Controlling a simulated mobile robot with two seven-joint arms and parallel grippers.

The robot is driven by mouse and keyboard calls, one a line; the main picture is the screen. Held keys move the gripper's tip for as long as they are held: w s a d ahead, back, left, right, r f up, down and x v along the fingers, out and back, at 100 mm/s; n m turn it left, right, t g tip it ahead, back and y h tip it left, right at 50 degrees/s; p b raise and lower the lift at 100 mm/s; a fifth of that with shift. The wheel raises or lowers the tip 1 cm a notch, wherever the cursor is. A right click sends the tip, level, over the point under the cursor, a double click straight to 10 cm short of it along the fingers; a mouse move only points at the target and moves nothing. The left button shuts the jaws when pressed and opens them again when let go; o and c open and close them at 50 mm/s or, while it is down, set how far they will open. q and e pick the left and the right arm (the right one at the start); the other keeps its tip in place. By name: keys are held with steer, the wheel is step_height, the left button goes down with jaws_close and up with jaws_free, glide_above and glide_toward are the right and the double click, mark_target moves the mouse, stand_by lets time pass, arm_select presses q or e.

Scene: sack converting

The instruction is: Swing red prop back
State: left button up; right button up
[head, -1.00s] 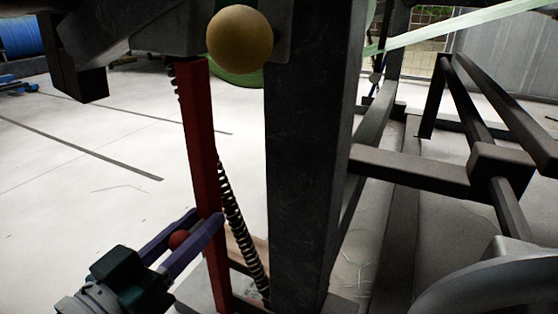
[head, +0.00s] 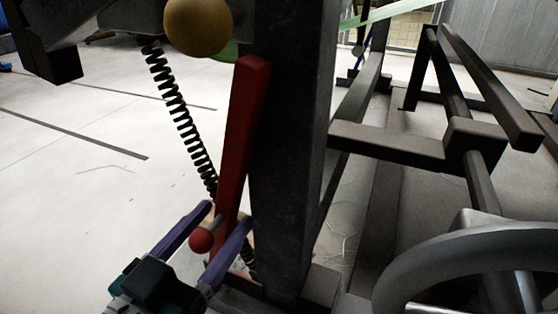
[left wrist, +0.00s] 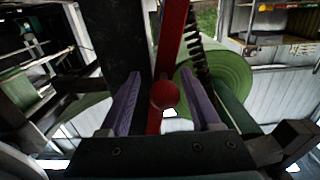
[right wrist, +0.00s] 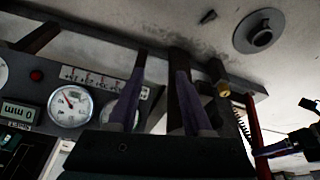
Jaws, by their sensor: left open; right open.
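The red prop (head: 238,135) is a long red bar beside the dark upright post (head: 290,150). In the head view it leans, its free top to the right against or in front of the post. A red ball knob (head: 201,240) sticks out near its lower end. My left gripper (head: 226,215) is open, its purple fingers on either side of the knob and lower prop. The left wrist view shows the knob (left wrist: 165,95) between the open fingers (left wrist: 165,100), with gaps on both sides. My right gripper (right wrist: 155,95) is open and empty in the right wrist view.
A black coil spring (head: 182,115) runs down behind the prop. A yellow ball (head: 198,24) sits above. A dark frame (head: 400,148) and a grey wheel rim (head: 440,255) stand at right. A gauge (right wrist: 70,106) is near my right gripper. Floor at left is clear.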

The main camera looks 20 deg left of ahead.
arm_select(q)
steer(key=shift+w, duration=0.1)
steer(key=shift+a+r, duration=0.1)
steer(key=s+p, duration=0.1)
steer(key=s, duration=0.2)
steer(key=s+p, duration=0.1)
steer(key=s, duration=0.2)
steer(key=s+p, duration=0.1)
steer(key=s, duration=0.2)
steer(key=shift+s+a+p, duration=0.1)
steer(key=shift+a+p, duration=0.2)
steer(key=shift+p, duration=0.1)
steer(key=shift+s, duration=0.4)
